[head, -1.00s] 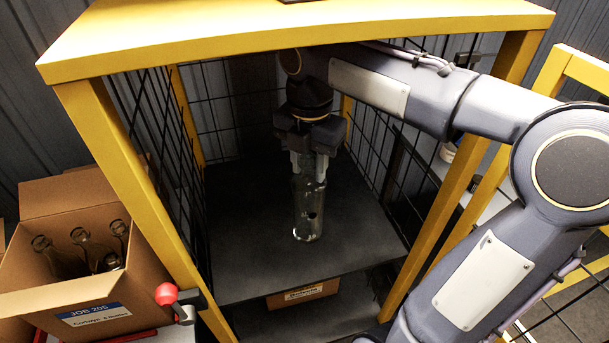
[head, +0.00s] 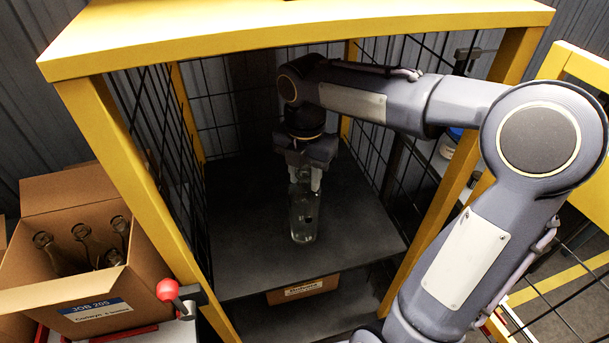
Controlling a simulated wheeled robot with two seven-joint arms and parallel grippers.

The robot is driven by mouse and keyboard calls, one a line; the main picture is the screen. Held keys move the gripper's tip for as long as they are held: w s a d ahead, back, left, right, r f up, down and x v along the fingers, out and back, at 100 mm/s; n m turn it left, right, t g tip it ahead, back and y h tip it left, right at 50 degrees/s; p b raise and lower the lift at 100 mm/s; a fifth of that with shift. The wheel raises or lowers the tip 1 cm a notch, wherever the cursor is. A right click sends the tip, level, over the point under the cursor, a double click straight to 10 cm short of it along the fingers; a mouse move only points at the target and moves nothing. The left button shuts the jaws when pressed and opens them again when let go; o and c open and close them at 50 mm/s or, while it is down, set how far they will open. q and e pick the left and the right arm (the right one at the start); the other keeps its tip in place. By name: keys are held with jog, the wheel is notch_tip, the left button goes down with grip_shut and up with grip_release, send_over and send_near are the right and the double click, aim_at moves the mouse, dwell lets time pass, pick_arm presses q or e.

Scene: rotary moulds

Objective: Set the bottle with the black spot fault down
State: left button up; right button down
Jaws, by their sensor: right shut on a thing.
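The clear glass bottle (head: 303,222) is upright inside the yellow-framed cage, with a small black spot on its side. My right gripper (head: 304,182) comes down from above and is shut on the upper part of the bottle. The bottle's base appears at or just above the dark shelf (head: 250,268); I cannot tell whether it touches. My left gripper is not in view.
Yellow posts (head: 140,190) and black mesh sides close in the shelf, with a yellow top above. A box with a printed label (head: 303,289) sits below the shelf. At left a cardboard box (head: 85,295) holds several bottles, beside a red-knobbed lever (head: 168,290).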

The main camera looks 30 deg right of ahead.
jog(key=shift+w+f, duration=0.25)
jog(key=shift+f, duration=0.15)
jog(key=shift+f, duration=0.1)
jog(key=c, duration=1)
grip_release()
jog(key=shift+f, duration=0.1)
